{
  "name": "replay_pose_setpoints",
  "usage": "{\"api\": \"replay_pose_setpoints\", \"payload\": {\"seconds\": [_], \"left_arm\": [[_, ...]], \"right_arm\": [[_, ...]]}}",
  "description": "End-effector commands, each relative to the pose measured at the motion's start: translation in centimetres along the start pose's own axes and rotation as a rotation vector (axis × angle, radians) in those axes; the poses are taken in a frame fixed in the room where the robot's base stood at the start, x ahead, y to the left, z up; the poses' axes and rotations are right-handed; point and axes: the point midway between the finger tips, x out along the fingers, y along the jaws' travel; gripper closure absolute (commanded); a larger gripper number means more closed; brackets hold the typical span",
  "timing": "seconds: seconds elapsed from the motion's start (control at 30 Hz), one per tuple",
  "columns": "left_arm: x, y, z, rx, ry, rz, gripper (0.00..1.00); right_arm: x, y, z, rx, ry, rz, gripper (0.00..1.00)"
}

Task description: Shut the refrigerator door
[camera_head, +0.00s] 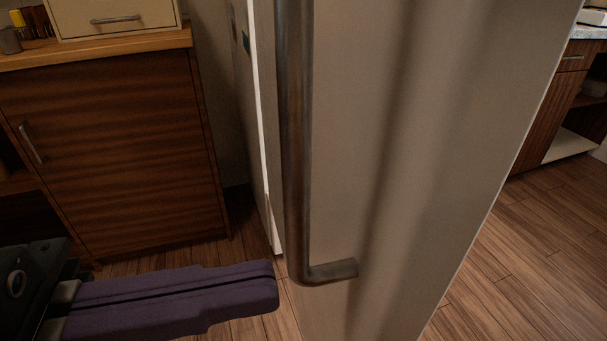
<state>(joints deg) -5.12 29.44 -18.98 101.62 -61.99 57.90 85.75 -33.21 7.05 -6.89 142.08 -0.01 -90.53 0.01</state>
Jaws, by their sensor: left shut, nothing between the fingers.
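The refrigerator door (440,130) is a large pale panel filling the middle of the head view. A long upright metal handle (297,150) runs down its left part and bends into the panel at its lower end. A bright white vertical strip (262,130) shows left of the handle; how far the door stands open is hard to tell. My left gripper (276,286) comes in from the lower left with its purple fingers together and nothing between them. Its tips are just left of the handle's lower end, seemingly a small gap from it. My right gripper is out of view.
A brown wooden cabinet (120,150) with a drawer box (115,18) on top stands at the left. Another wooden cabinet (563,95) stands at the far right. Wood floor (530,255) lies clear right of the door.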

Motion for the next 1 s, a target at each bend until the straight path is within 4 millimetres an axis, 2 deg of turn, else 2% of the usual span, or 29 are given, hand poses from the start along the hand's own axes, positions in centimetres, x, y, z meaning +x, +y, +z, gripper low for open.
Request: {"api": "replay_pose_setpoints", "payload": {"seconds": [0.03,0.2,0.4,1.0], "left_arm": [[1.1,0.0,-0.1,0.002,0.006,0.0,1.0],[4.1,0.0,-0.1,0.001,0.005,-0.001,1.0],[6.0,-0.1,0.0,0.001,0.001,-0.002,1.0],[6.4,0.1,-0.1,0.0,0.001,-0.008,1.0]], "right_arm": [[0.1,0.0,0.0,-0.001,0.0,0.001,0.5],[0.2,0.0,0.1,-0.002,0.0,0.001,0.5],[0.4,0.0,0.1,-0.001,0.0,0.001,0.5],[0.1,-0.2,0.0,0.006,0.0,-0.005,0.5]]}}
